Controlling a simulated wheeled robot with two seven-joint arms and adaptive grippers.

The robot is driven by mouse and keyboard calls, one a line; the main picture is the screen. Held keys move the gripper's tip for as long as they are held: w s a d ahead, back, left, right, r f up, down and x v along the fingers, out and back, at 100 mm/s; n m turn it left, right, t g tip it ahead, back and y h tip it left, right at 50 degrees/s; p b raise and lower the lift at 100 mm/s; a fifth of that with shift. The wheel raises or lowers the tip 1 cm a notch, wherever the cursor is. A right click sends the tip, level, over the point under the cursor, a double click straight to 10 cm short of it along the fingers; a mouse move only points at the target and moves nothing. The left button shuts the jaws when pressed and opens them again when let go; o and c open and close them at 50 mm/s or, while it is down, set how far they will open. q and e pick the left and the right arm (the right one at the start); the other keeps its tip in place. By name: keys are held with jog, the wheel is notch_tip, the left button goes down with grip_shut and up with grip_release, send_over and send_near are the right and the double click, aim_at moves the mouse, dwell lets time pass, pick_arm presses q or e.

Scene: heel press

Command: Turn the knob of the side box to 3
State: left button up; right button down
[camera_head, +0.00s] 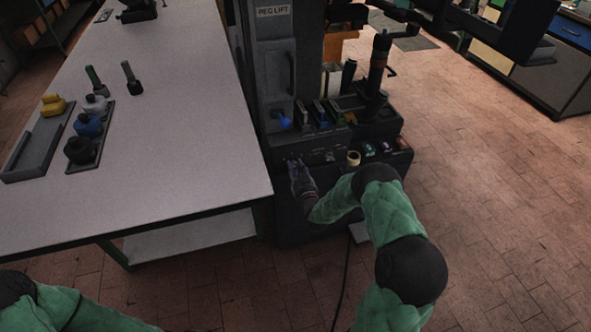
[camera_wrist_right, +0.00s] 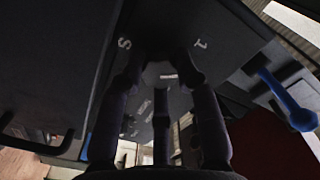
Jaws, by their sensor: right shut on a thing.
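The dark side box (camera_wrist_right: 60,50) fills the upper part of the right wrist view, with a pale "1" (camera_wrist_right: 201,44) and another pale mark like an "S" or a "2" (camera_wrist_right: 124,43) on its face. The knob (camera_wrist_right: 160,72) lies between these marks, dark and mostly covered by my fingers; where it points cannot be read. My right gripper (camera_wrist_right: 163,82) is shut on the knob. In the head view my right gripper (camera_head: 299,178) is at the left front of the dark machine, hiding the knob. Of my left arm only green links show at bottom left; its gripper is outside the picture.
The brick floor (camera_head: 500,200) is clear on the right.

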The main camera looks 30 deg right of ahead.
jog(key=m, duration=0.1)
jog(key=m+b, duration=0.1)
jog(key=m, duration=0.1)
jog(key=shift+w+d+r+m+b, duration=0.15)
jog(key=shift+r+m+b, duration=0.1)
jog(key=shift+m+b, duration=0.05)
jog(key=m+b, duration=0.2)
jog(key=m, duration=0.2)
jog(key=shift+d+m, duration=0.1)
jog(key=shift+m, duration=0.2)
jog(key=m+b, duration=0.1)
jog(key=m, duration=0.3)
jog(key=shift+b, duration=0.3)
jog(key=shift+d+m+b, duration=0.1)
jog(key=shift+m+b, duration=0.45)
jog(key=shift+m, duration=1.25)
jog(key=c, duration=1.1)
grip_release()
jog(key=shift+o, duration=1)
jog(key=shift+d+f, duration=0.1)
jog(key=shift+f, duration=0.1)
